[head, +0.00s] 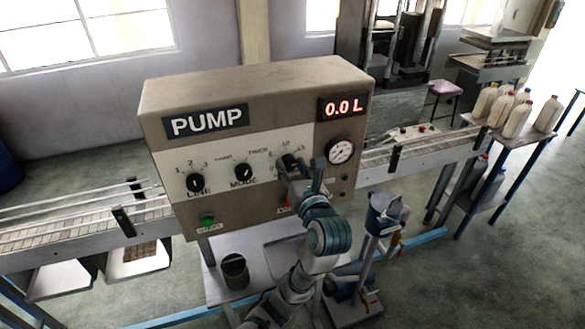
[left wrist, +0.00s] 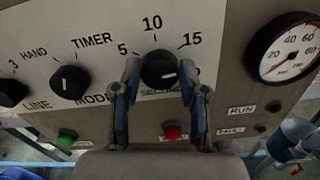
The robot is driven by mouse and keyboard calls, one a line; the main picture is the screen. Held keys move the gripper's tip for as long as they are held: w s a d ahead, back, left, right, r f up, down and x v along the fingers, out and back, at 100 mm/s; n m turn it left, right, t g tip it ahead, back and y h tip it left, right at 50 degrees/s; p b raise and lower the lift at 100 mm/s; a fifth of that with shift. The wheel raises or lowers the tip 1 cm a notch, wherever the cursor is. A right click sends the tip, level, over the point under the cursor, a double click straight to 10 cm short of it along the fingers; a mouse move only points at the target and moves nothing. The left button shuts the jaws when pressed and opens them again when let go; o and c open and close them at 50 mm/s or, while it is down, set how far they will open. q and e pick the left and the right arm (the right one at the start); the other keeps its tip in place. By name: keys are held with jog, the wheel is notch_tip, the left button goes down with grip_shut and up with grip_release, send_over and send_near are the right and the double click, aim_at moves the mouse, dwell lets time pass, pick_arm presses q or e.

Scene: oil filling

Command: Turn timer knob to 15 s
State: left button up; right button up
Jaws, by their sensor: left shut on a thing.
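The timer knob (left wrist: 158,66) is round and black, with 5, 10 and 15 printed around it on the pump panel (head: 258,130). In the left wrist view its white line points right and slightly down, lower than the 15 mark (left wrist: 192,40). My left gripper (left wrist: 160,78) has one blue finger on each side of the knob and is shut on it. In the head view the left gripper (head: 302,175) covers much of the timer knob (head: 287,161). My right gripper is not in view.
The mode knob (head: 243,173) and line knob (head: 195,183) are left of the timer. A gauge (head: 341,151) is to the right, and a display (head: 343,106) reads 0.0 L. A red button (left wrist: 171,131) sits below the timer. A conveyor (head: 420,152) runs behind.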

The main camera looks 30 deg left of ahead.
pick_arm(q)
jog(key=n+b, duration=0.1)
jog(key=f+n+b, duration=0.1)
jog(key=n, duration=0.1)
jog(key=shift+w+b, duration=0.1)
jog(key=shift+b, duration=0.3)
jog(key=shift+r+n+b, duration=0.25)
jog(key=shift+n+b, duration=0.4)
jog(key=shift+n, duration=0.25)
jog(key=shift+r, duration=0.1)
